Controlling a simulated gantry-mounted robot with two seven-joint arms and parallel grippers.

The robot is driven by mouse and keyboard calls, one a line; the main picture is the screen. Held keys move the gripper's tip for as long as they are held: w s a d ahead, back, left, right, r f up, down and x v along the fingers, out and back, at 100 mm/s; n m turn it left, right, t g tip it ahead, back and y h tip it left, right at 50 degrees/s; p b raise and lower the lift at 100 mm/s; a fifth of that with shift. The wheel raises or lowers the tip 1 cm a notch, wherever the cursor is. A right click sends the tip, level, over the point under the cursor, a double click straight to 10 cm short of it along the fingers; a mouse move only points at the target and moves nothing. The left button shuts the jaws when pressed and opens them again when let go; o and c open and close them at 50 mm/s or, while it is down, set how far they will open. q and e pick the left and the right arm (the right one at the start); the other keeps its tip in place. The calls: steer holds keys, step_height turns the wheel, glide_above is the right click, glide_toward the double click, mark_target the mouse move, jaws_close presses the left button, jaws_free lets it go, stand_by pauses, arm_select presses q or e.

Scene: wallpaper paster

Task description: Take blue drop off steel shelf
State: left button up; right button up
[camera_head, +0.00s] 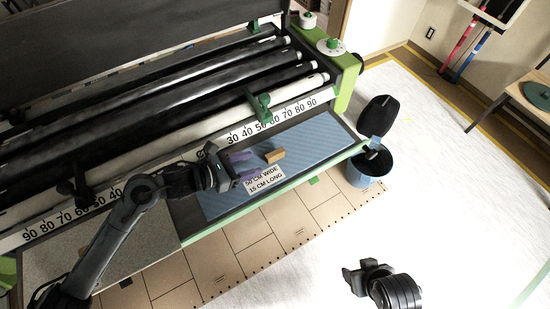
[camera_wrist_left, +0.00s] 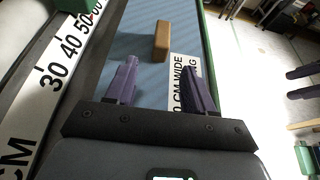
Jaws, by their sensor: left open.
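A flat blue, finely striped surface (camera_head: 305,150) lies along the front of the pasting machine; it also fills the middle of the left wrist view (camera_wrist_left: 140,22). I see no separate drop-shaped blue thing, and I cannot tell the steel shelf apart. My left gripper (camera_head: 243,165) is open and empty over the blue surface, its purple fingers pointing towards a small tan block (camera_head: 274,156). In the left wrist view the block (camera_wrist_left: 162,40) lies beyond the fingertips (camera_wrist_left: 160,68), apart from them. My right gripper (camera_head: 360,275) is over the white floor; its two purple fingers show apart at the left wrist view's right edge (camera_wrist_left: 302,82).
A white label (camera_head: 264,180) lies on the blue surface beside the left gripper. Black rollers and a numbered white scale (camera_head: 290,113) rise behind. A blue bucket (camera_head: 362,181) and a black rounded object (camera_head: 378,115) stand off the right end. White floor is clear at right.

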mark_target(266, 159)
arm_select(q)
steer(key=x, duration=0.4)
steer(key=shift+w+d, duration=0.25)
steer(key=shift+d, duration=0.15)
jaws_close()
